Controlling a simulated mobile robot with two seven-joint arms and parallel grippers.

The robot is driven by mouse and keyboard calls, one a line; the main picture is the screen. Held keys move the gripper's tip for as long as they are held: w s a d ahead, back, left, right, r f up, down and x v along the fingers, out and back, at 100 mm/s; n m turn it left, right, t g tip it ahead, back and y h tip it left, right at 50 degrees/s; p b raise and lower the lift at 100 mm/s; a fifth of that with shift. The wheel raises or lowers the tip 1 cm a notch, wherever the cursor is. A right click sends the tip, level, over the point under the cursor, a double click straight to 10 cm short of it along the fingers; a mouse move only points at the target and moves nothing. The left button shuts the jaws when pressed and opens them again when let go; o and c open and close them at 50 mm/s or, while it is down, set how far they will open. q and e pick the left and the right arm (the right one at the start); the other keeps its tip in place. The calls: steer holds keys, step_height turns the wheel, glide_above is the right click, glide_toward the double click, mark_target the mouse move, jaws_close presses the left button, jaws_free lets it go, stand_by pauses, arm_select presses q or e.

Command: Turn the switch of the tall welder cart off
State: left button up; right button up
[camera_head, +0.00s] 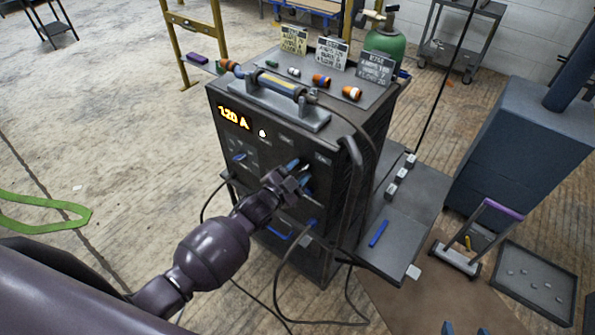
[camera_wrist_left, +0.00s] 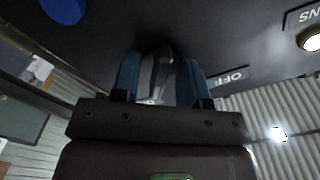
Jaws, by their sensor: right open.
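The tall welder cart (camera_head: 330,205) is a dark cabinet in the middle of the head view. Its amber display (camera_head: 234,117) reads 120 A, and a small lamp (camera_head: 263,133) beside it glows. My left gripper (camera_head: 303,172) is at the upper right of the front panel and hides the switch there. In the left wrist view, the blue fingers of my left gripper (camera_wrist_left: 158,80) flank the grey switch (camera_wrist_left: 157,76), seemingly touching it. An OFF label (camera_wrist_left: 228,77) is right of the switch. Only the blue fingertips of my right gripper (camera_head: 465,329) show, apart, at the bottom edge.
A green cylinder (camera_head: 385,43) stands behind. Cables hang down the front and right side. A side shelf (camera_head: 405,228), blue cabinet (camera_head: 525,150) and tray (camera_head: 535,283) are on the right. Floor at left is mostly clear.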

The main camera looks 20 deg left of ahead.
arm_select(q)
steer(key=shift+c, duration=0.2)
jaws_close()
steer(key=shift+n, duration=0.6)
steer(key=n+p, duration=0.1)
steer(key=n, duration=0.4)
steer(key=shift+d+n+p, duration=0.1)
steer(key=shift+n+p, duration=0.2)
steer(key=shift+n, duration=1.1)
steer(key=shift+s+d+n, duration=0.1)
steer(key=shift+d+n, duration=0.05)
steer(key=shift+n, duration=3.45)
arm_select(e)
steer(key=shift+s+d+r, duration=0.15)
steer(key=shift+s+r, duration=0.2)
steer(key=shift+r, duration=0.25)
